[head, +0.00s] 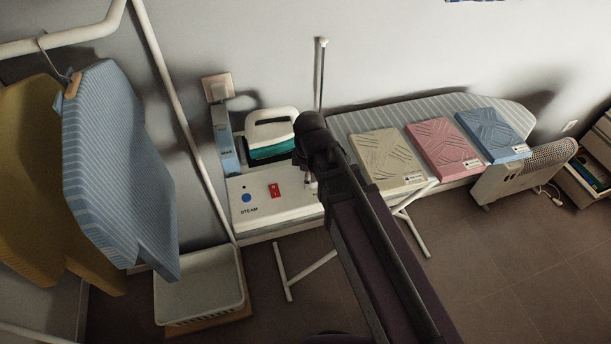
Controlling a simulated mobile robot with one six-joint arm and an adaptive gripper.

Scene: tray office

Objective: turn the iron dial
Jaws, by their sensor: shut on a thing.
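The iron (271,134), white with a teal body, rests on the white steam station (245,217) at the left end of the ironing board. The station's front panel has a blue button marked STEAM and a red switch (274,190). My gripper (310,180) points down at the right end of this panel, mostly hidden behind my own dark arm. It is shut at the spot where the dial seems to be. The dial itself and its pointer are hidden by my wrist and fingers, so its setting cannot be read.
Beige (384,158), pink (443,146) and blue (493,134) boxes lie on the ironing board (450,105). Clothes (118,165) hang at left above a white basket (200,290). A heater (525,172) stands right.

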